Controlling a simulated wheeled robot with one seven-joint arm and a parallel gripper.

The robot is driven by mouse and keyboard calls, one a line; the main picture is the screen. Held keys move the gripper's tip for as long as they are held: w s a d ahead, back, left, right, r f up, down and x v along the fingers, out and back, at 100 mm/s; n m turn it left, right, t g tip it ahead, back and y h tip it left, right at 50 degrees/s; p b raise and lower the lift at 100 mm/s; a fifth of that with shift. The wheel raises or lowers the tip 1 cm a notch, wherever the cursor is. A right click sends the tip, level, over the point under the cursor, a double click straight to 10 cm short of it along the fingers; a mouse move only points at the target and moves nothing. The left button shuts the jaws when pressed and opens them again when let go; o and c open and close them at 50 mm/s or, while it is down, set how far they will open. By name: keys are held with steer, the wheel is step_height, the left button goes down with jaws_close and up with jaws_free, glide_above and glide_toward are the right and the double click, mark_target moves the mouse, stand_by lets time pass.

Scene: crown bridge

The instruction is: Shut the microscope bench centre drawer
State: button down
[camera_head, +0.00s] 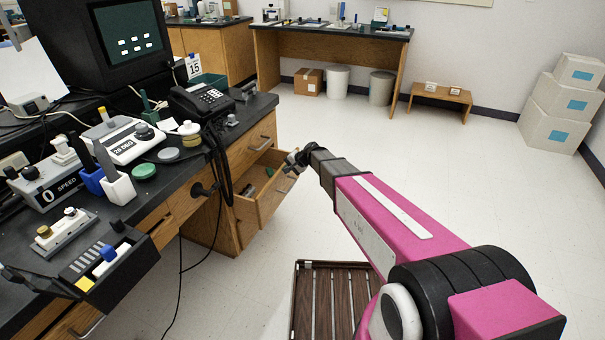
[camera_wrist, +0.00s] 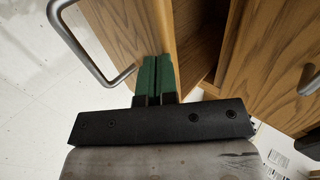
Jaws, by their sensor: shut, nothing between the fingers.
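The wooden drawer (camera_head: 272,199) under the bench stands open, pulled out from the cabinet, with a few small items inside. In the wrist view its front panel (camera_wrist: 122,25) carries a metal bar handle (camera_wrist: 82,45) at the left. My gripper (camera_head: 293,158) is at the drawer's far upper front corner. In the wrist view my gripper (camera_wrist: 155,62) has its green fingers together and empty, tips close to the panel's edge. I cannot tell whether they touch it. A dark gap shows between this panel and the neighbouring wooden front (camera_wrist: 268,55).
A closed drawer (camera_head: 261,141) with a handle sits above the open one. The black benchtop (camera_head: 182,172) holds a telephone (camera_head: 201,99), a monitor and several instruments. Dark cables hang beside the cabinet. The pale floor (camera_head: 330,133) beyond the drawer is clear.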

steer(key=w+a, duration=0.4)
steer(key=a, duration=0.7)
steer(key=shift+a, duration=0.25)
steer(key=shift+w, duration=0.1)
steer(key=s+d+f+v, duration=0.1)
steer(key=d+f+v, duration=0.1)
steer(key=v, duration=1.1)
steer(key=s+d+n+g+h, duration=0.1)
steer(key=s+d+h, duration=0.3)
steer(key=s+d, duration=1)
steer(key=s+d+f+n+g+h, duration=0.1)
steer(key=s+d+n+g+h, duration=0.1)
steer(key=s+d, duration=1.2)
steer(key=d+n+h, duration=0.1)
steer(key=d+h, duration=0.1)
steer(key=d, duration=0.3)
steer(key=shift+f+h, duration=0.35)
steer(key=shift+h, duration=0.05)
steer(key=shift+s+d, duration=0.1)
steer(key=shift+d, duration=0.05)
